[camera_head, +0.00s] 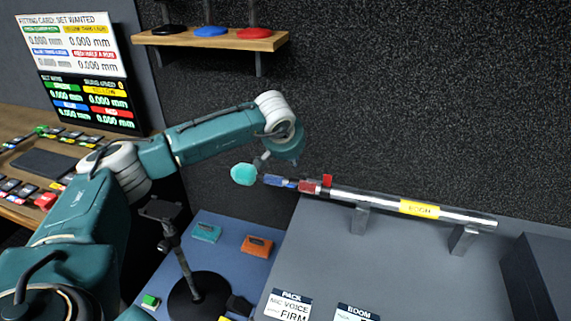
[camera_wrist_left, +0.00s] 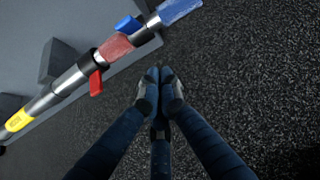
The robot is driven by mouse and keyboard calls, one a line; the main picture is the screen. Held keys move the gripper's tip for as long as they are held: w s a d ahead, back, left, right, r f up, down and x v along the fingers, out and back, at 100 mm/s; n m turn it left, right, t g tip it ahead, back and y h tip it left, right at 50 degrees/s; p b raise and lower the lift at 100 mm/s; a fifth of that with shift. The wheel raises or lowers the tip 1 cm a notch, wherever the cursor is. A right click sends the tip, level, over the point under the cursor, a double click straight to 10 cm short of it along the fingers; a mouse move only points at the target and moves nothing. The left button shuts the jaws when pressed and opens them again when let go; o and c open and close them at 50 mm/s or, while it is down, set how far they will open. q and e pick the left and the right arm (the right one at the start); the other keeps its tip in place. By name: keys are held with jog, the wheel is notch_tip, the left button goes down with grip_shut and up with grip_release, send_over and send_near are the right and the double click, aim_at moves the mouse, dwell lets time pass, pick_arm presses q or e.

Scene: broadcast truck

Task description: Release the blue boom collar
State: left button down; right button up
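The boom (camera_head: 380,202) is a silver pole with a yellow label. Near its left end are a red section (camera_head: 310,186) and a blue section (camera_head: 273,180), also seen in the left wrist view as red (camera_wrist_left: 116,47) and blue (camera_wrist_left: 178,11). There a blue lever (camera_wrist_left: 128,25) sticks out at the blue collar and a red lever (camera_wrist_left: 96,83) at the red one. My left gripper (camera_wrist_left: 159,75) has its fingertips together with nothing visible between them, beside the pole and apart from both levers. In the head view it (camera_head: 262,161) is small, near the pole's left end. My right gripper is not in view.
Two grey supports (camera_head: 360,218) hold the pole above a grey top (camera_head: 400,270). A teal oval (camera_head: 243,174) is by the pole's left end. A black stand (camera_head: 180,255) rises from the blue surface below, among small coloured boxes. A wooden shelf (camera_head: 210,38) is on the back wall.

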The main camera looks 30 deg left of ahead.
pick_arm(q)
jog(key=s+d+r+b, duration=0.1)
jog(key=s+d+b, duration=0.1)
jog(key=s, duration=0.7)
jog(key=shift+s+r, duration=0.15)
jog(key=shift+r, duration=0.25)
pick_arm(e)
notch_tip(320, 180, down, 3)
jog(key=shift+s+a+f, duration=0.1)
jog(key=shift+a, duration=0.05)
pick_arm(q)
jog(key=shift+d+f, duration=0.1)
